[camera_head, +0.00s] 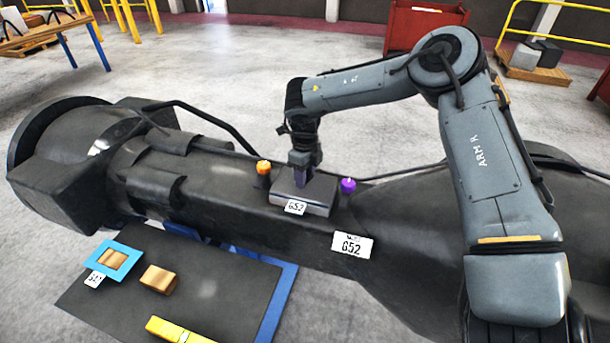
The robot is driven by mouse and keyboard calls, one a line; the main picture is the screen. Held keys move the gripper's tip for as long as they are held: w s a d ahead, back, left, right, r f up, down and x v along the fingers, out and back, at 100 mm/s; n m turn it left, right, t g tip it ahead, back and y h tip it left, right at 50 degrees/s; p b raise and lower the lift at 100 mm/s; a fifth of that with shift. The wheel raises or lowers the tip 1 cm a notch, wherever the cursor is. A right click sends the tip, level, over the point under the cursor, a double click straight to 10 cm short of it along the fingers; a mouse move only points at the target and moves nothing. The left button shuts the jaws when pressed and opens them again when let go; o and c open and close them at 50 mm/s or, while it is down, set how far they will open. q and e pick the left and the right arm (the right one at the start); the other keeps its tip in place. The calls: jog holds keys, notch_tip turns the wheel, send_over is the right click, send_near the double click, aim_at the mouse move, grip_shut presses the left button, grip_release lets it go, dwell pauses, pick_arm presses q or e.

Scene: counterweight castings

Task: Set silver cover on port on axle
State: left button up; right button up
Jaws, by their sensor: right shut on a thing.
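My right gripper (303,180) comes down from above and is shut on the top of the cover. The port is not visible; the cover may hide it. Whether the cover rests flush on the axle I cannot tell. My left gripper is not in view.
The orange-capped fitting (263,168) and purple-capped fitting (348,185) stand close to the cover. A dark table (215,300) in front holds a blue-framed piece (113,259), a tan block (158,279) and a yellow bar (178,330). A hose runs behind the axle.

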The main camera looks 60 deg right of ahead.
jog(key=shift+f, duration=0.25)
jog(key=o, duration=1.1)
jog(key=shift+o, duration=0.2)
